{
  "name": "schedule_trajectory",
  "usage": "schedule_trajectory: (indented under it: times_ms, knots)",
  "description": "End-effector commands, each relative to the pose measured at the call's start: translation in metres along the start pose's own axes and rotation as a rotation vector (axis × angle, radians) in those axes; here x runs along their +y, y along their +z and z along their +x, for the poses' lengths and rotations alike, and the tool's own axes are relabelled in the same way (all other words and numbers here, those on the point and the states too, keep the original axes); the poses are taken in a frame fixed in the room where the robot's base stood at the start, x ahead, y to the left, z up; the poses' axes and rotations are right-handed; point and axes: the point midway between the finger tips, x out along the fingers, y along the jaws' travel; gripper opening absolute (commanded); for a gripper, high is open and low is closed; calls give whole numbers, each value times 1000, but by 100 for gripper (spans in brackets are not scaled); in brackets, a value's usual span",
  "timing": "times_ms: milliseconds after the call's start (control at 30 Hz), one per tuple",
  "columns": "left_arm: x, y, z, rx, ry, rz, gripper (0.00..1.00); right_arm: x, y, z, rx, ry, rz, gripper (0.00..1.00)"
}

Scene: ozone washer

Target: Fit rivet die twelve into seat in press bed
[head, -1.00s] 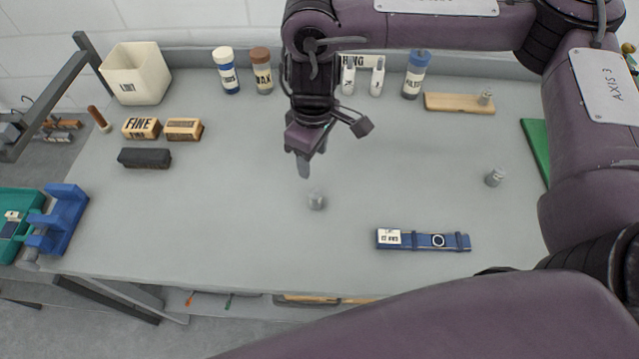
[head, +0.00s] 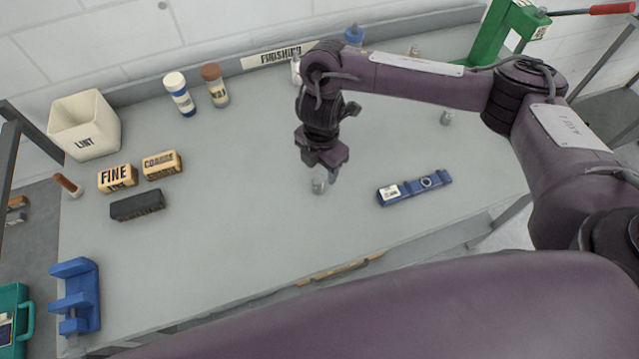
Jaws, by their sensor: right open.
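A small grey metal cylinder (head: 318,186), like a rivet die, stands upright on the grey bench in the head view. My right gripper (head: 322,172) is open and points down just above and behind it; I cannot tell whether a finger touches it. A second small grey cylinder (head: 446,117) stands farther right. A third (head: 414,50) shows at the back, partly behind my arm. No number is readable on any of them. A green press (head: 502,32) with a red-gripped lever stands at the back right; its bed and seat are not clearly visible. My left gripper is out of view.
A lint bin (head: 84,125), brush blocks (head: 117,178), a dark block (head: 137,204) and bottles (head: 180,94) stand left. The bench centre is clear.

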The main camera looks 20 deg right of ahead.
Motion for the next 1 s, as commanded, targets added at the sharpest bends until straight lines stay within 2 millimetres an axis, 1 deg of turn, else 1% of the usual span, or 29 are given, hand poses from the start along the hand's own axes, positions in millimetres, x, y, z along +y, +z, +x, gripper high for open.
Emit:
schedule_trajectory:
  times_ms: [67,167,267,400,500,700,1000]
  knots:
    - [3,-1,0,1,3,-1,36,-1,-3,8,3,-2,-1,51]
    - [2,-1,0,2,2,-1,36,-2,-6,19,4,-3,2,51]
    - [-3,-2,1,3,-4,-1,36,-2,-10,32,5,-4,2,51]
    - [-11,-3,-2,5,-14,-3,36,-2,-8,47,1,-2,1,51]
    - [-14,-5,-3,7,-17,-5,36,-2,-8,52,0,-1,1,51]
    - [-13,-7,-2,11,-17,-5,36,-1,-8,52,0,1,1,51]
    - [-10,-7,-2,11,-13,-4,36,-1,-8,52,0,1,0,11]
